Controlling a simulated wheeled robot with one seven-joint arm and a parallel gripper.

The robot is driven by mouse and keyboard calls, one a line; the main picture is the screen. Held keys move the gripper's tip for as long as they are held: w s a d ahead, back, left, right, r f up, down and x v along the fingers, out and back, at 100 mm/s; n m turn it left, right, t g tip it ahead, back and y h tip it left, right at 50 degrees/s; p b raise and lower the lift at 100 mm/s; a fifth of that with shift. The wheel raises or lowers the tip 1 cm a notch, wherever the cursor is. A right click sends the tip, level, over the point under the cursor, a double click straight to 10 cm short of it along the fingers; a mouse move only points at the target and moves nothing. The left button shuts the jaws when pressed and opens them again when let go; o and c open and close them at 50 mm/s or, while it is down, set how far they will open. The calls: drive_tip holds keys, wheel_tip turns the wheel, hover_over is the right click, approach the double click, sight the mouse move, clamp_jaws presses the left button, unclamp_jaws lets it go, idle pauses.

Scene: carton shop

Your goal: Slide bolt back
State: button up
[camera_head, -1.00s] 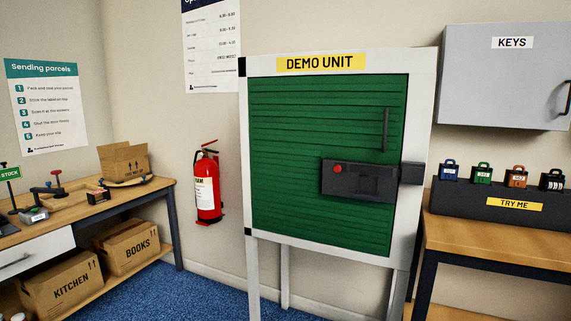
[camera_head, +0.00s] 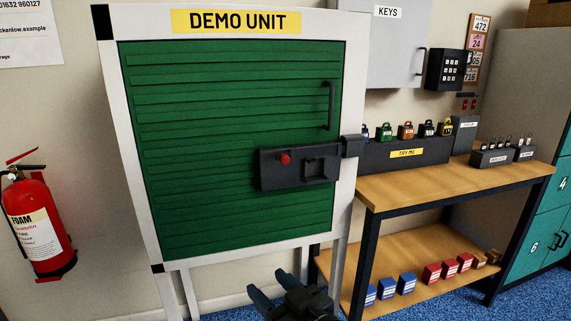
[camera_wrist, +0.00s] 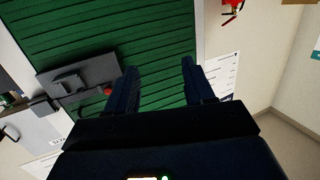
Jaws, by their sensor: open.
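The demo unit has a green slatted door (camera_head: 200,140) in a white frame. A dark bolt plate (camera_head: 270,177) with a red knob (camera_head: 285,159) and a raised block (camera_head: 316,167) is fixed to its right side. A dark catch (camera_head: 352,146) sits on the frame at the plate's right end. My gripper (camera_head: 290,286) is below and in front of the door at the bottom of the head view. In the wrist view my gripper (camera_wrist: 160,72) is open and empty, its fingers apart. The bolt plate (camera_wrist: 90,74) and red knob (camera_wrist: 107,91) lie left of the fingers, not touching them.
A dark vertical handle (camera_head: 331,106) stands above the bolt plate. A wooden bench (camera_head: 450,185) with a padlock display (camera_head: 405,153) is close on the right. A fire extinguisher (camera_head: 38,220) hangs at left. Blue floor shows at lower right.

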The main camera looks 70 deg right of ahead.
drive_tip(key=w+d+r+m+h+p, duration=0.1)
drive_tip(key=w+d+r+m+h, duration=0.15)
drive_tip(key=d+r, duration=0.5)
drive_tip(key=m+g+h+p, duration=0.2)
drive_tip(key=g+h, duration=0.1)
approach(286, 161)
drive_tip(key=d, duration=0.1)
drive_tip(key=shift+n, duration=0.25)
drive_tip(key=shift+w+a+p+x, duration=0.1)
drive_tip(key=shift+p+x, duration=0.15)
drive_tip(key=shift+x, duration=1.65)
drive_tip(key=shift+w+a+p+x, duration=0.1)
drive_tip(key=shift+w+p+x, duration=0.1)
drive_tip(key=shift+x, duration=1.65)
drive_tip(key=shift+c, duration=0.5)
clamp_jaws()
